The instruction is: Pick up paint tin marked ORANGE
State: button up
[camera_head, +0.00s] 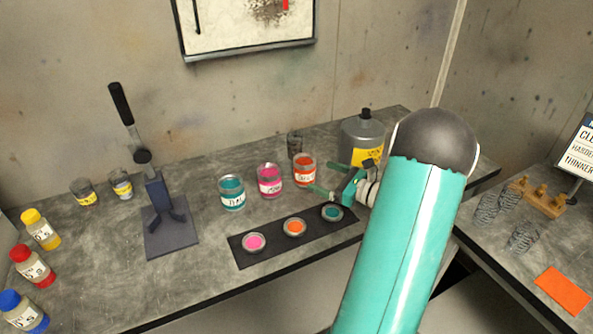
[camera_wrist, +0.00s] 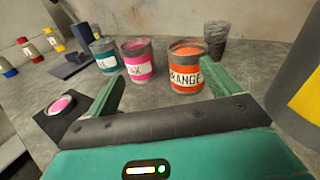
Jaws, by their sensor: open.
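The orange paint tin (camera_head: 304,170) stands upright on the grey bench, at the right end of a row with a pink tin (camera_head: 270,180) and a teal tin (camera_head: 231,193). In the wrist view the orange tin (camera_wrist: 186,67) shows a white label whose visible letters end in "ANGE". My gripper (camera_head: 327,179) is open and sits just to the right of the orange tin in the head view. In the wrist view its two green fingers (camera_wrist: 162,92) are spread, with the orange tin ahead of them, nearer the right finger. Nothing is between the fingers.
A dark strip (camera_head: 273,243) with pink, orange and teal lids lies in front of the tins. A dark cup (camera_head: 295,145) stands behind the orange tin. A large grey can (camera_head: 361,135) stands close on the right. A lever press (camera_head: 158,205) is at left.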

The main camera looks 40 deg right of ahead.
jog(key=d, duration=0.1)
jog(key=s+d+f+m+h, duration=0.1)
jog(key=d+m+t, duration=0.1)
jog(key=shift+s+d+f+h, duration=0.15)
jog(key=shift+s+d+h, duration=0.15)
jog(key=shift+h, duration=0.1)
jog(key=shift+w, duration=0.3)
send_near(303, 160)
jog(key=w, duration=0.3)
jog(key=shift+w+a, duration=0.25)
jog(key=shift+w, duration=0.1)
jog(key=w, duration=0.6)
jog(key=shift+a+r, duration=0.25)
jog(key=shift+r, duration=0.05)
jog(key=c, duration=1.3)
jog(key=shift+r, duration=0.1)
